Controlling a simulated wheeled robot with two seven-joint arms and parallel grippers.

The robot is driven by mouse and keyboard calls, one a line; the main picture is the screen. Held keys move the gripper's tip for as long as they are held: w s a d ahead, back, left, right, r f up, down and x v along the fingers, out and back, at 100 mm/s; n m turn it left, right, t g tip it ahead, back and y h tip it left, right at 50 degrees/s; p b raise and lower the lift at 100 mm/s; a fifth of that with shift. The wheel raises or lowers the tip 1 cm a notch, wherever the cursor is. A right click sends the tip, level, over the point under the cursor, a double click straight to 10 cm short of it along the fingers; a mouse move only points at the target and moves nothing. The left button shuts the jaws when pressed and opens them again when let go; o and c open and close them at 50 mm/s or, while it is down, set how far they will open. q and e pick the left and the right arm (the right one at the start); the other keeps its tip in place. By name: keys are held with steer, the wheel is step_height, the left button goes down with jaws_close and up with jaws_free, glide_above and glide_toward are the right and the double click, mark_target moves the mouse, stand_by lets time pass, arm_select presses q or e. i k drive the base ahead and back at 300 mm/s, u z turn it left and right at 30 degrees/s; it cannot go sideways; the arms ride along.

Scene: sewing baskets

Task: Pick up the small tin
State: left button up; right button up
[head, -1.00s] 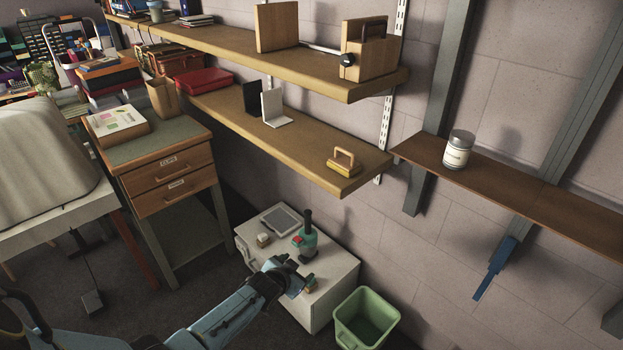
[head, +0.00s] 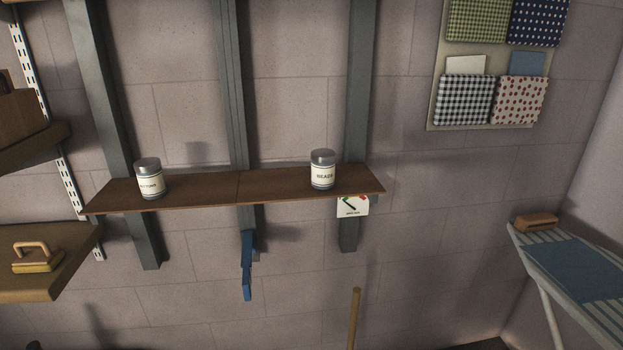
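Two small tins with grey lids and cream labels stand upright on a narrow brown wall shelf (head: 236,191). The left tin (head: 149,180) is near the shelf's left end; its label is hard to read. The right tin (head: 322,170) is toward the right end, and its label seems to read "BEADS". I cannot tell which of the two is the small tin. Neither of my grippers shows in the head view now.
A card (head: 353,207) hangs under the shelf's right end, and a blue object (head: 247,265) hangs below its middle. A wooden shelf with a yellow-handled tool (head: 37,257) is at left. An ironing board (head: 580,270) stands at right. A wooden pole (head: 354,318) rises at the bottom.

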mark_target(323, 161)
steer(key=z, duration=0.65)
steer(key=k, duration=0.9)
steer(key=u, duration=0.95)
steer(key=i, duration=0.45)
steer(key=z, duration=0.1)
